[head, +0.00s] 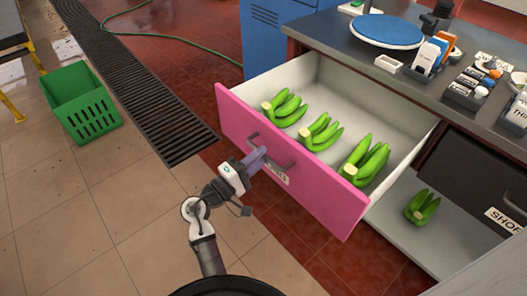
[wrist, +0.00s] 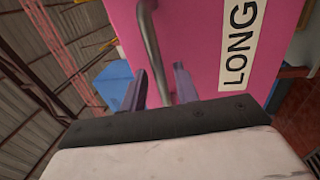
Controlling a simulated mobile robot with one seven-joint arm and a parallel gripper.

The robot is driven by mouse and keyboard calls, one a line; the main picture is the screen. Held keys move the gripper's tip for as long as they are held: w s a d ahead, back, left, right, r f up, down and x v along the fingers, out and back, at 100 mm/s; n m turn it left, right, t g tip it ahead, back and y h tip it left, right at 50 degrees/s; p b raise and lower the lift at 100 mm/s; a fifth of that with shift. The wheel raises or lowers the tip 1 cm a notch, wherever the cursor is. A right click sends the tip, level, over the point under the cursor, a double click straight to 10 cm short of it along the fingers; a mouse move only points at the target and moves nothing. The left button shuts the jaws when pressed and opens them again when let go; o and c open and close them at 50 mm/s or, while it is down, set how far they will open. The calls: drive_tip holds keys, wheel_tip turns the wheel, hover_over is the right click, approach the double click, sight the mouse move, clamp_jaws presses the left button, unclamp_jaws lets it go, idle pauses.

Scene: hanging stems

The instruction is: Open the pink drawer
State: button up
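The pink drawer (head: 330,190) is pulled well out of the counter in the head view, its inside showing. Its dark bar handle (head: 285,164) is on the pink front, beside a white label. In the wrist view the handle (wrist: 151,42) comes down between my two fingers, and the label (wrist: 239,45) reads "LONG". My gripper (head: 258,156) is at the handle's left part in the head view. In the wrist view my gripper (wrist: 160,88) has its fingers apart on either side of the bar, with slight gaps visible.
Three green banana bunches (head: 318,134) lie in the drawer. Another bunch (head: 421,207) lies on the lower shelf at right, by a black drawer front (head: 480,175). The counter (head: 400,60) holds a blue round plate and small boxes. A green crate (head: 80,100) stands left; the tiled floor between is clear.

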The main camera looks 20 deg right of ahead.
drive_tip(key=shift+x, duration=0.9)
drive_tip(key=shift+c, duration=0.2)
clamp_jaws()
